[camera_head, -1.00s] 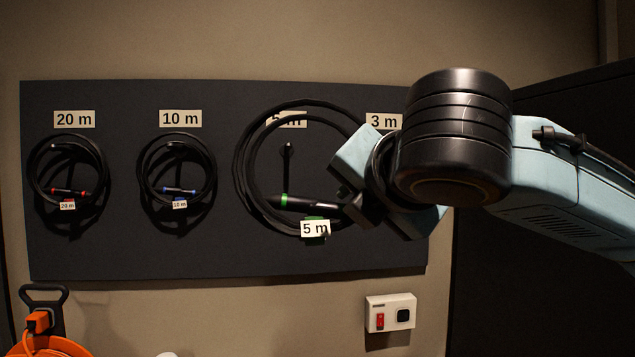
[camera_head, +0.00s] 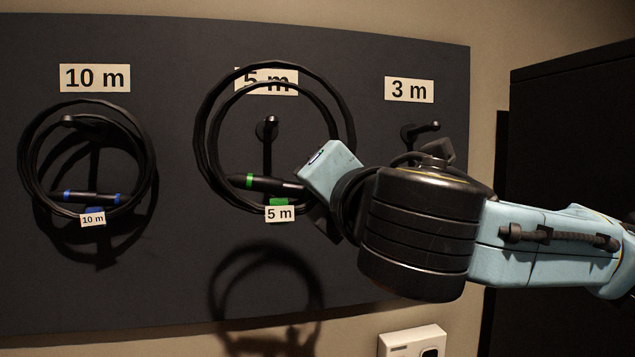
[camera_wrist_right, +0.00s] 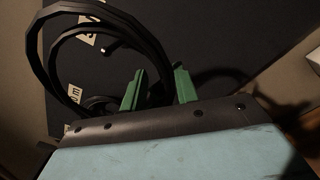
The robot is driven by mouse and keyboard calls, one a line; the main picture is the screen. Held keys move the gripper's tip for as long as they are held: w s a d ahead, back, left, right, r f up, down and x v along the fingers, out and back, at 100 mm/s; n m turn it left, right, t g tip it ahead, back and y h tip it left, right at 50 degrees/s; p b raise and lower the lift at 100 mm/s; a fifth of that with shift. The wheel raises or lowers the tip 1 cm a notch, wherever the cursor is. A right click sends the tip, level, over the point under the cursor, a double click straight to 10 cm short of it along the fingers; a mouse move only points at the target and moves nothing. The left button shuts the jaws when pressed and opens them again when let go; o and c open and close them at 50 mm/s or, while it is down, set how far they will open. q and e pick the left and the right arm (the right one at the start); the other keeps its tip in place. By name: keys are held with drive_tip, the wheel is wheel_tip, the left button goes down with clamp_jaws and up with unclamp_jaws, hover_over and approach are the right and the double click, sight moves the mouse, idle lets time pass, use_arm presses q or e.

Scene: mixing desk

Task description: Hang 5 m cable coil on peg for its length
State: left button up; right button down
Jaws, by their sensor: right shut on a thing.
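The 5 m cable coil (camera_head: 203,140) is black with a green-banded connector and a white "5 m" tag (camera_head: 279,214). My right gripper (camera_head: 312,197) is shut on its lower right side, by the connector. In the head view the 5 m peg (camera_head: 267,127) shows inside the loop, with the coil's top above it, crossing the 5 m label (camera_head: 266,80). The coil's shadow falls well below it, so it appears held off the board. Whether the peg tip reaches through the loop is unclear. In the right wrist view the coil (camera_wrist_right: 52,50) loops beyond the green fingers (camera_wrist_right: 158,92). My left gripper is out of view.
The 10 m coil (camera_head: 147,160) hangs on its peg at left. The 3 m peg (camera_head: 420,130) is bare, close above my right wrist. A white switch box (camera_head: 412,341) is below the dark board (camera_head: 180,285). A dark cabinet (camera_head: 570,130) stands at right.

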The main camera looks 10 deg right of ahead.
drive_tip(key=shift+w, duration=0.45)
drive_tip(key=w, duration=0.4)
drive_tip(key=w+f, duration=0.1)
drive_tip(key=w, duration=0.3)
drive_tip(key=w+f+p, duration=0.1)
drive_tip(key=w, duration=0.4)
drive_tip(key=shift+f, duration=0.1)
idle(1.0)
idle(0.6)
drive_tip(key=c, duration=1)
unclamp_jaws()
drive_tip(key=shift+c, duration=0.2)
drive_tip(key=shift+o, duration=0.8)
drive_tip(key=shift+f, duration=0.25)
drive_tip(key=o, duration=0.9)
drive_tip(key=shift+r, duration=0.1)
